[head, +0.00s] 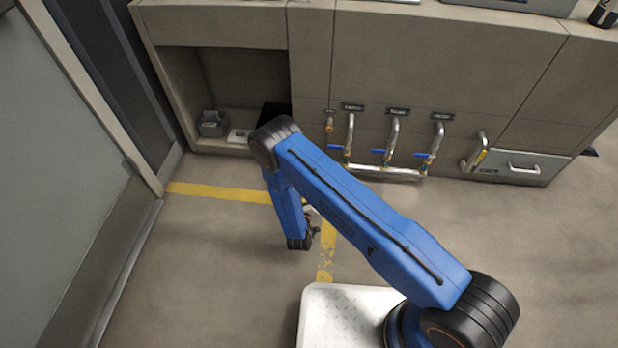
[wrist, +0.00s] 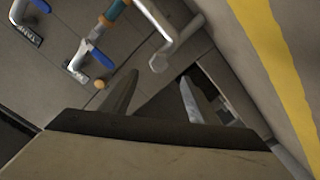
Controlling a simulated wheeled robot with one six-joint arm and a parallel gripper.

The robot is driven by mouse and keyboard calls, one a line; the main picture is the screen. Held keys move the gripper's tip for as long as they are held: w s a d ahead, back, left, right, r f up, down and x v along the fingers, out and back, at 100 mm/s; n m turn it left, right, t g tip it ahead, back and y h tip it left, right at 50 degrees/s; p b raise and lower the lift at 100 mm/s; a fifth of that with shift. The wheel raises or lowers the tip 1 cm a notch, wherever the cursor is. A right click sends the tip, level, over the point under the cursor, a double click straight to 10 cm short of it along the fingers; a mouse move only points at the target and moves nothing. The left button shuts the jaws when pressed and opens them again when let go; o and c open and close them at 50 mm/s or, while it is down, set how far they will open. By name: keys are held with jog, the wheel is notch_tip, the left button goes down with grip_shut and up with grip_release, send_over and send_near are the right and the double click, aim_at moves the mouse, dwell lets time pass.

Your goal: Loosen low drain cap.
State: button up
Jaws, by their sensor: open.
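A pale hexagonal cap (wrist: 159,63) ends the low metal pipe in the wrist view; I take it for the low drain cap. In the head view the low pipe (head: 385,171) runs along the foot of the panel, its left end beside my arm; the cap is not clear there. My gripper (wrist: 160,78) is open and empty, with the cap showing just beyond and between its fingertips. No contact shows. In the head view my gripper (head: 314,231) is small and mostly hidden by my blue arm.
Pipes with blue valve handles (head: 381,152) rise above the low pipe. A small brass-coloured fitting (head: 329,126) sits left of them. An open niche (head: 240,95) holds a grey box (head: 212,124). Yellow floor stripes (head: 225,192) cross open floor. A drawer (head: 521,167) is at right.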

jog(key=shift+s, duration=2)
